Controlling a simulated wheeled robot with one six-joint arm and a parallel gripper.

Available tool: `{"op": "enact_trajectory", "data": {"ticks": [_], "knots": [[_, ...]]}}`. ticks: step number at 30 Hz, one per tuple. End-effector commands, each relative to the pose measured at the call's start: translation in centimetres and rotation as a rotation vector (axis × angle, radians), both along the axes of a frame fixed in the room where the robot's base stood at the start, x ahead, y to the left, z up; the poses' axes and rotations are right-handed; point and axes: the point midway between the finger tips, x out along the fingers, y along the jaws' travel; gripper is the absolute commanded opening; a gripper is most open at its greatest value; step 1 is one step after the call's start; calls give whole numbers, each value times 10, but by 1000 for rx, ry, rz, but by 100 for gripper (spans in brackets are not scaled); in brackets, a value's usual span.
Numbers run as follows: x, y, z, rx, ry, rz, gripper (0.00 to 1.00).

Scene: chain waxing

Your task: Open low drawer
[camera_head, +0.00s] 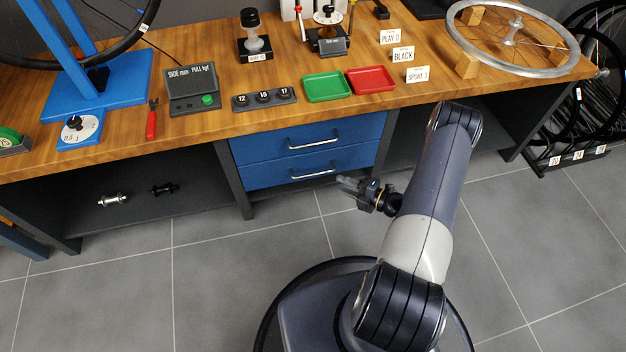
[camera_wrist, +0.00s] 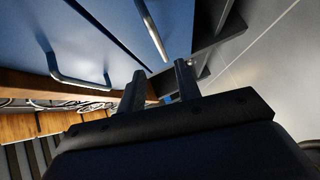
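The low drawer (camera_head: 265,175) is the lower of two blue drawers under the workbench, and it looks shut. Its silver bar handle (camera_head: 313,174) runs across its front. In the wrist view, which is turned on its side, this handle (camera_wrist: 152,31) lies at the top middle, beyond the fingertips. My gripper (camera_head: 347,186) is just to the lower right of the handle in the head view, apart from it. In the wrist view my gripper's two dark fingers (camera_wrist: 160,75) stand apart with nothing between them.
The upper blue drawer (camera_head: 250,149) is also shut; its handle shows in the wrist view (camera_wrist: 80,80). The wooden workbench (camera_head: 225,122) overhangs the drawers, with trays and tools on top. A dark bench leg (camera_head: 233,180) stands left of them.

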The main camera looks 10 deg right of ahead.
Motion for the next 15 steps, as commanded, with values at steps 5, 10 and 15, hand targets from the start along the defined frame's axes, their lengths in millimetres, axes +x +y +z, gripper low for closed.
{"op": "enact_trajectory", "data": {"ticks": [5,10,15], "knots": [[9,9,-4,6,4,-3,32],[29,30,-9,2,2,1,32],[50,51,-13,2,2,1,32]]}}
